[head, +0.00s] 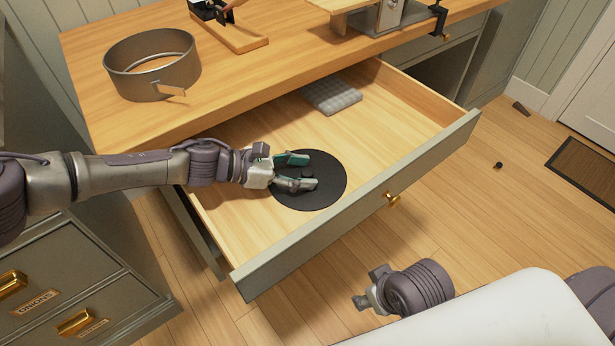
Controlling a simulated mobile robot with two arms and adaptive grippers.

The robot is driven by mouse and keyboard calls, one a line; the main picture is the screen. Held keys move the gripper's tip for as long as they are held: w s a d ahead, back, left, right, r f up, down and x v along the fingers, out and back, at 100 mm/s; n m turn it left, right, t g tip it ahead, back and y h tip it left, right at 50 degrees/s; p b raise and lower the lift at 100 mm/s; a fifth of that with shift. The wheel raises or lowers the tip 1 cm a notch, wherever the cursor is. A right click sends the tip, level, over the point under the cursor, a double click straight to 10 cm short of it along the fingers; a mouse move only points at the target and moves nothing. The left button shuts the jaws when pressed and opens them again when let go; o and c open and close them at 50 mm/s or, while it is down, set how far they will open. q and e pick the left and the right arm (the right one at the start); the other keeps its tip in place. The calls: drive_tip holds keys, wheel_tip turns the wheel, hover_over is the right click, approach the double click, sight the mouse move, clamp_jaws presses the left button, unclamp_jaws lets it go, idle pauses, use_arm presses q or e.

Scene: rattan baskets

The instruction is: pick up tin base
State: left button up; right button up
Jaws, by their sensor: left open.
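The tin base (329,195) is a flat, dark round disc lying on the floor of the open drawer. My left gripper (311,171) reaches in from the left, over the disc. Its two fingers are apart, with a small dark shape between them that I cannot make out clearly. The gripper and fingers hide part of the disc's left and middle. I cannot tell whether the fingers touch the disc. My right gripper (372,290) is low in the picture, outside the drawer front, and its fingers do not show clearly.
The drawer (356,216) is pulled out, with a brass knob on its front. A metal tin ring (152,75) stands on the wooden worktop (236,82). The drawer's right side is clear.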

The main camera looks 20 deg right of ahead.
use_arm(q)
clamp_jaws()
idle(0.3)
